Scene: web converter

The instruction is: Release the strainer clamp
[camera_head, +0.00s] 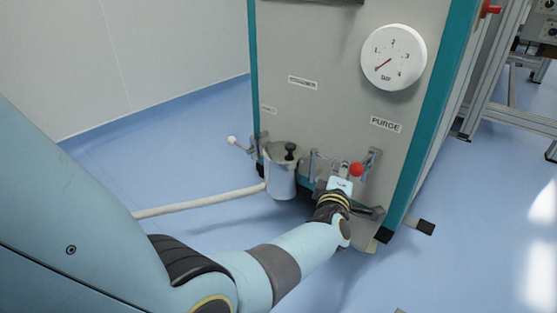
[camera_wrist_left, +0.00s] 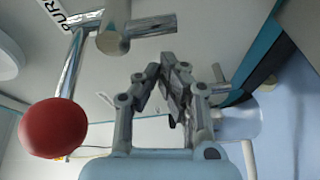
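The strainer (camera_head: 280,181) is a pale metal canister low on the machine front, with a black knob (camera_head: 290,150) on its lid. A thin lever with a white ball end (camera_head: 232,139) sticks out at its left. Which fitting is the strainer clamp I cannot tell for sure. My left gripper (camera_head: 343,183) is right of the strainer, near a red ball handle (camera_head: 357,169) under the PURGE label. My right gripper is not in view.
The machine panel (camera_head: 330,60) carries a white dial (camera_head: 394,57) and a PURGE label (camera_head: 386,124). A pale pipe (camera_head: 200,199) runs left from the strainer above the floor. Metal brackets stand around my left gripper. A metal frame stands at right.

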